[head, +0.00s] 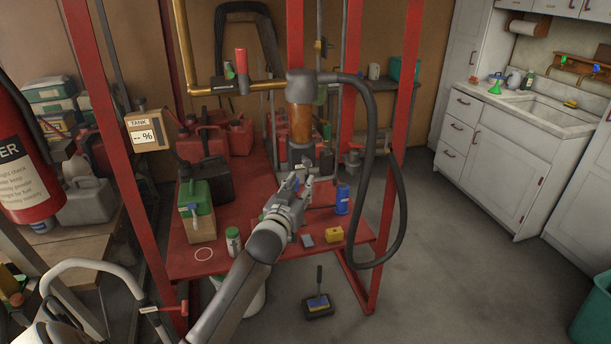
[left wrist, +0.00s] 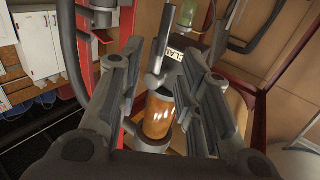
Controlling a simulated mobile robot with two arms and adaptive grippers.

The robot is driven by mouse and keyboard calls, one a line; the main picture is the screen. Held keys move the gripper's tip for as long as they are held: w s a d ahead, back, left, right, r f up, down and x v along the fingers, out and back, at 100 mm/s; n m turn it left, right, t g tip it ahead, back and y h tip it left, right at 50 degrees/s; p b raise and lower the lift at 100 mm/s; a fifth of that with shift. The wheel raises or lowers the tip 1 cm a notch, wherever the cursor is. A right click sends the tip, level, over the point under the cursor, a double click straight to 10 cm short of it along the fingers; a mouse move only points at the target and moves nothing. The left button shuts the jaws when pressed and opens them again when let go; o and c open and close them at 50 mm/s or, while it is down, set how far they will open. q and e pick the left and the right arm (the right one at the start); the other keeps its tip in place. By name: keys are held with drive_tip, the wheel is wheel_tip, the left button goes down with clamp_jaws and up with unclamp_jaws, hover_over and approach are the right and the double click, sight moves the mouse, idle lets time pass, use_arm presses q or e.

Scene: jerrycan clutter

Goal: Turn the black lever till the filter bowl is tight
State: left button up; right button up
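The amber filter bowl (head: 300,123) hangs upright under a grey head on the red frame. It also shows in the left wrist view (left wrist: 158,116), with a grey collar by it. A dark grey bar (left wrist: 159,55), seemingly the black lever, stands between my fingers in the left wrist view, beside a partly hidden label starting "CLA". In the head view I cannot make out the lever clearly. My left gripper (head: 303,184) is just below the bowl, its fingers (left wrist: 150,72) spread to either side of the bar. I cannot tell any contact. My right gripper is not in view.
A black hose (head: 372,120) loops down right of the bowl. The red bench (head: 235,262) carries a green-topped box (head: 197,210), a blue can (head: 342,198) and a yellow block (head: 334,234). Red frame posts (head: 385,150) stand around it. Open floor lies to the right.

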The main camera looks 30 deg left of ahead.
sight(306, 176)
use_arm(q)
drive_tip(key=shift+x, duration=2.45)
clamp_jaws()
